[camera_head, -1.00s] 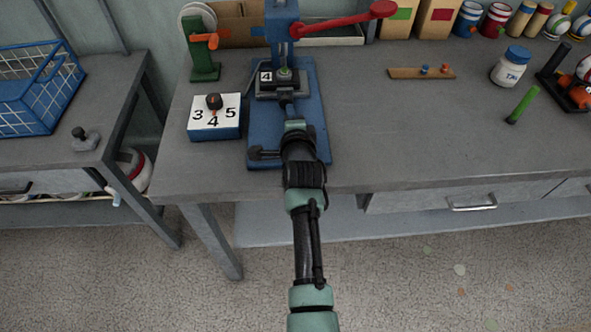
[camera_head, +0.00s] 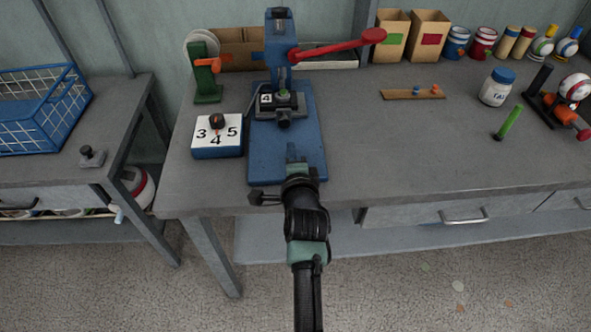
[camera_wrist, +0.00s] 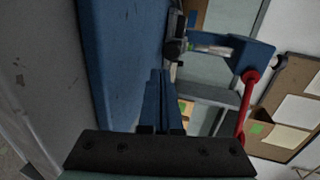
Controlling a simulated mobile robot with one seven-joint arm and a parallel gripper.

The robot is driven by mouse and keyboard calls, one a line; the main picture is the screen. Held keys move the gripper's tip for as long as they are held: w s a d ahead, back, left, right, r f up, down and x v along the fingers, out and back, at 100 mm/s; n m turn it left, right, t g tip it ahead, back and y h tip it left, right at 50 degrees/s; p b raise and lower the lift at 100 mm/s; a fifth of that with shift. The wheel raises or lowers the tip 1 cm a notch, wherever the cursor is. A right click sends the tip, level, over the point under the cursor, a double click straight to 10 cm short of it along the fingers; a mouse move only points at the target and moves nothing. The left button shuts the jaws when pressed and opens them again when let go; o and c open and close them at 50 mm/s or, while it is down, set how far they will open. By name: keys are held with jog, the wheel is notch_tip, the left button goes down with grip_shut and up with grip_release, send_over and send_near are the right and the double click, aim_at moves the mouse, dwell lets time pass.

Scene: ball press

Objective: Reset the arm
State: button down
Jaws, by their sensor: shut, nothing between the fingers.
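My gripper (camera_head: 296,160) is over the front part of the blue press base, in front of the press. In the wrist view my gripper (camera_wrist: 160,80) shows its fingers together with nothing between them. The blue ball press (camera_head: 280,45) stands on the bench with its red lever (camera_head: 340,46) reaching to the right. A tag reading 4 sits on the die block (camera_head: 287,102) at the press's foot. The press also shows in the wrist view (camera_wrist: 250,52), with its red lever (camera_wrist: 244,110).
A dial box (camera_head: 217,148) marked 3, 4, 5 is left of the press. A green stand (camera_head: 206,85) is behind it. A blue basket (camera_head: 40,112) is far left. The bench middle-right is clear.

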jog(key=v, duration=0.6)
jog(key=shift+s+p, duration=0.1)
jog(key=shift+p, duration=0.3)
notch_tip(320, 180, up, 30)
jog(key=a+n+t, duration=0.2)
jog(key=n+t, duration=0.4)
jog(key=n, duration=0.3)
jog(key=s+a+r+n+t, duration=0.1)
jog(key=s+r+n+t, duration=0.3)
jog(key=s+r, duration=0.75)
jog(key=s+r+n+t, duration=0.3)
jog(key=s+r+n, duration=0.35)
jog(key=r, duration=0.75)
notch_tip(320, 180, up, 11)
jog(key=m+p, duration=0.2)
jog(key=p, duration=1)
jog(key=shift+a+f+h, duration=0.15)
jog(key=shift+h, duration=0.15)
